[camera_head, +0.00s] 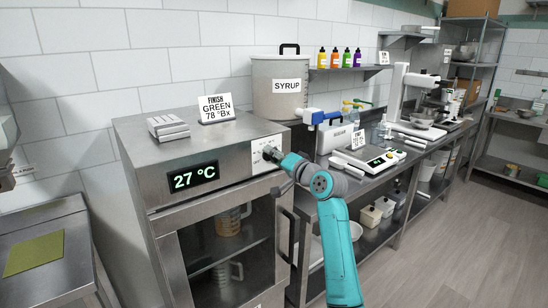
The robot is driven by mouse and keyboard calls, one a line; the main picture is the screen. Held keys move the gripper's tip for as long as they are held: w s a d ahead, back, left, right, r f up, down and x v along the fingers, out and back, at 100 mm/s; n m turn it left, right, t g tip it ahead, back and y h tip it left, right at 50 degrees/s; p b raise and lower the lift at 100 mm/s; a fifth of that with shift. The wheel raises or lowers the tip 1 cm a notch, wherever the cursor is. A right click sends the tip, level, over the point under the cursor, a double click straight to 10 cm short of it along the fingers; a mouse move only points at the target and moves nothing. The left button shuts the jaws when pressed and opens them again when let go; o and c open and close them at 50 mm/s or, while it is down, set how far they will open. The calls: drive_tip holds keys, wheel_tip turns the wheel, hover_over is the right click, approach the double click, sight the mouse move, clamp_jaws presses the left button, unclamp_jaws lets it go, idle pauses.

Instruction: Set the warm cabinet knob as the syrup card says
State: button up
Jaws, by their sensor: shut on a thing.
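The warm cabinet (160,207) is a steel box with a glass door, and its display (193,178) reads 27 °C. A white dial plate (259,160) is on its front at the upper right. My gripper (271,154) is at this plate, shut on the cabinet knob, which it mostly hides. The knob's pointer and the scale marks cannot be read. A white card (216,109) on top of the cabinet reads FINISH GREEN 78 °Bx. A large pot (281,102) labelled SYRUP stands behind the cabinet.
Stacked trays (168,128) lie on the cabinet top. To the right, a bench carries a scale (368,159) and other equipment, close to my arm. Several coloured bottles (334,58) stand on a wall shelf. The floor (455,240) at the right is clear.

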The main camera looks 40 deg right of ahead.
drive_tip(key=shift+f+m, duration=0.1)
drive_tip(key=shift+m, duration=0.9)
drive_tip(key=o, duration=1.2)
drive_tip(key=shift+c, duration=0.2)
drive_tip(key=shift+s, duration=0.15)
drive_tip(key=s, duration=1.1)
drive_tip(key=shift+s+d, duration=0.15)
drive_tip(key=shift+s, duration=0.25)
